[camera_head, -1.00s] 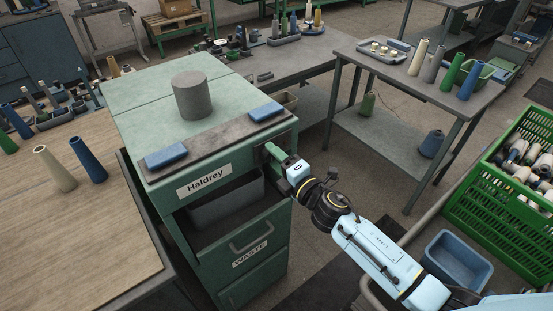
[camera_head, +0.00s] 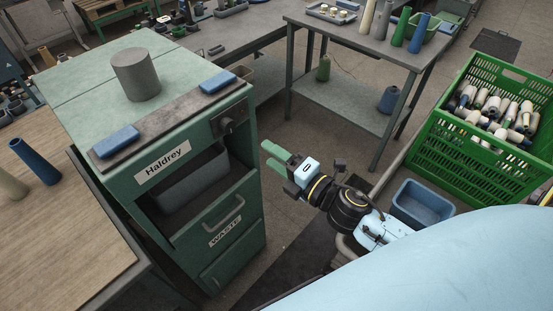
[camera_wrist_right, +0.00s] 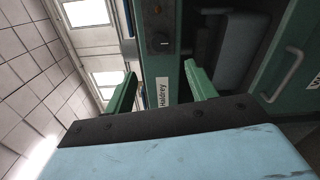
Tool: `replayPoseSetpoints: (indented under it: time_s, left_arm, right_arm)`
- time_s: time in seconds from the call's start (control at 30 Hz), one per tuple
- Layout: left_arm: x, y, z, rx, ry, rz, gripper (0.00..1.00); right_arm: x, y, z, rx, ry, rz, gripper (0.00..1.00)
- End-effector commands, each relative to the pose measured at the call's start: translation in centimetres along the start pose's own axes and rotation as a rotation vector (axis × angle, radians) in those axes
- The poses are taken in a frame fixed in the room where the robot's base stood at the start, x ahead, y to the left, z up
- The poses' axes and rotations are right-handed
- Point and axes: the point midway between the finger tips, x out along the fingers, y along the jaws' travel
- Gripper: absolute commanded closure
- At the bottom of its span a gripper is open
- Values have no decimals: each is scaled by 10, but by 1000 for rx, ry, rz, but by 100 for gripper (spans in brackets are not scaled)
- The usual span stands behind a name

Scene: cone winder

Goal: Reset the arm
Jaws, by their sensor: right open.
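My right gripper (camera_head: 273,155) is open, with two green fingers and nothing between them. It is in the free space to the right of the green Haldrey machine (camera_head: 190,226), apart from it. In the right wrist view the open fingers (camera_wrist_right: 160,90) point toward the machine's front, with a dark switch panel (camera_wrist_right: 160,25) beyond them. The same panel, with a knob, shows on the machine's right corner in the head view (camera_head: 228,122). My left gripper is not in view.
A grey cylinder (camera_head: 136,75) and two blue blocks sit on the machine top. A wooden table (camera_head: 60,240) is at left. A metal table (camera_head: 345,98) with cones stands behind. A green crate (camera_head: 470,158) of cones and a blue bin (camera_head: 421,206) are at right.

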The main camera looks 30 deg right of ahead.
Motion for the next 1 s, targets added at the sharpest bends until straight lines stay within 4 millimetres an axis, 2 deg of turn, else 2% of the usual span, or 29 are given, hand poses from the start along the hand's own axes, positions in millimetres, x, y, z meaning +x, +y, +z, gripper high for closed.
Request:
replayPoseSetpoints:
  time_s: [0.57,0.67,0.77,0.87,1.0]
  left_arm:
    - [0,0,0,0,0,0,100]
    - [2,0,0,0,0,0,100]
    - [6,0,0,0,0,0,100]
    - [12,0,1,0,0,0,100]
    - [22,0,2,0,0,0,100]
  right_arm:
    - [-3,0,0,0,0,0,44]
    - [-3,-8,1,17,-5,-15,44]
    - [-5,-43,3,92,-30,-78,44]
    - [-13,-104,5,231,-83,-190,44]
    - [-41,-209,0,483,-199,-383,44]
